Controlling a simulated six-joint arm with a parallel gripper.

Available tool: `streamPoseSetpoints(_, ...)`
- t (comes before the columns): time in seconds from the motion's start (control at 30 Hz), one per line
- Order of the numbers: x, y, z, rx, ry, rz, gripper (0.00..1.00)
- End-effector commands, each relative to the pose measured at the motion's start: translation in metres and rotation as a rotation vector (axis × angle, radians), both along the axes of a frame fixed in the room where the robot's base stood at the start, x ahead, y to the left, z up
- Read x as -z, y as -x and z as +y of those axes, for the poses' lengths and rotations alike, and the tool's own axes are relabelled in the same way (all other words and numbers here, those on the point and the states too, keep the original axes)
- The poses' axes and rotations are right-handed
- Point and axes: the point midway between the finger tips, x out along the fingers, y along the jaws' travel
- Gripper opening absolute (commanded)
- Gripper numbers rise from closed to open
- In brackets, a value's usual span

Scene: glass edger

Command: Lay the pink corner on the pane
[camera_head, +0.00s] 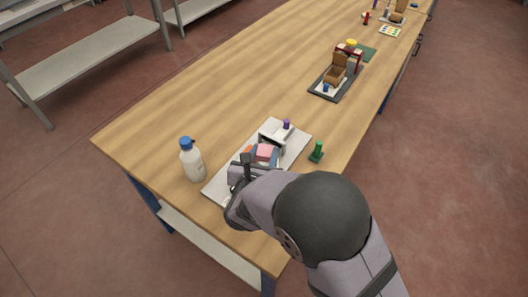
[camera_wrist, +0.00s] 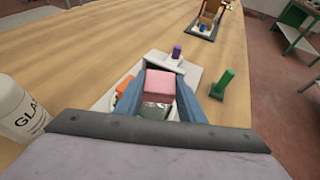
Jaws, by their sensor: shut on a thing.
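The pink corner (camera_wrist: 160,80) is a small pink block, held between the two blue-grey fingers of my gripper (camera_wrist: 160,98) in the wrist view. In the head view the pink corner (camera_head: 265,151) shows above the white board, partly hidden by my gripper (camera_head: 258,160). A greyish, glassy patch (camera_wrist: 155,110) shows below the pink corner in the wrist view and may be the pane; its edges are hidden by the fingers. I cannot tell whether the pink corner touches it.
A white board (camera_head: 296,150) carries a white block with a purple peg (camera_head: 286,124). An orange piece (camera_wrist: 127,92) lies left of my fingers. A white bottle with a blue cap (camera_head: 192,160) stands left, a green post (camera_head: 317,152) right.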

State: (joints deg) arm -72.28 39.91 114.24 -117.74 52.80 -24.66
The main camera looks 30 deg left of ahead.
Motion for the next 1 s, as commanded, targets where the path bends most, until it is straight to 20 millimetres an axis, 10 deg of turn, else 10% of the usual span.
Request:
streamPoseSetpoints(0.83,0.012,0.0,0.0,0.0,0.001,0.0,0.15)
streamPoseSetpoints(0.9,0.012,0.0,0.0,0.0,0.001,0.001,0.5)
streamPoseSetpoints(1.0,0.012,0.0,0.0,0.0,0.001,0.001,0.54)
